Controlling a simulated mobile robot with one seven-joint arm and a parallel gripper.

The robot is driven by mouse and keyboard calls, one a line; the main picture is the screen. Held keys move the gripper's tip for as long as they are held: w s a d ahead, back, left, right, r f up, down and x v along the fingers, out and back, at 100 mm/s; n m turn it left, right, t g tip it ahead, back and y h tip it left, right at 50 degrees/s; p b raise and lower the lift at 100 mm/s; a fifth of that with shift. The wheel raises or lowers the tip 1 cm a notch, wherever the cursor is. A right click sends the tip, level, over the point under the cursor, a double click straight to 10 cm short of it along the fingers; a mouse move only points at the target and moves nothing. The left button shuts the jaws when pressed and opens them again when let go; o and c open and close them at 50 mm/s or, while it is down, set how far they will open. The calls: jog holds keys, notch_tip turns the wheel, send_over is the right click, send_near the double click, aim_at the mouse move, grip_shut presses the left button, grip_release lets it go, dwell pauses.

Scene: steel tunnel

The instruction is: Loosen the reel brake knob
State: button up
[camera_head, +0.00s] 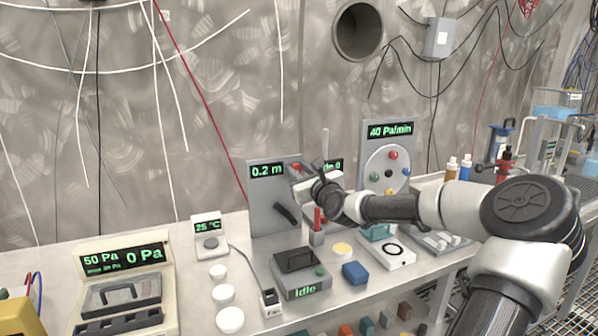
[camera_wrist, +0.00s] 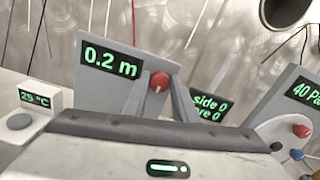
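The red knob (camera_wrist: 160,82) sits on the grey panel (camera_head: 268,206) whose display reads 0.2 m; I take it for the reel brake knob. In the head view the red knob (camera_head: 296,167) is at the panel's right side, partly covered by my gripper (camera_head: 302,178). In the wrist view my two fingers (camera_wrist: 163,92) point at the panel, with the knob between their tips. The fingers are apart, but I cannot tell whether they touch the knob. A dark lever (camera_head: 285,212) is on the panel's lower front.
A panel (camera_head: 390,150) reading 40 Pa/min, with a white dial and coloured knobs, stands to the right. An Idle box (camera_head: 300,275), a blue block (camera_head: 355,273) and a red upright piece (camera_head: 317,220) are on the bench below. White discs (camera_head: 230,319) lie at the left front.

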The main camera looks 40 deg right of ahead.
jog(key=c, duration=0.5)
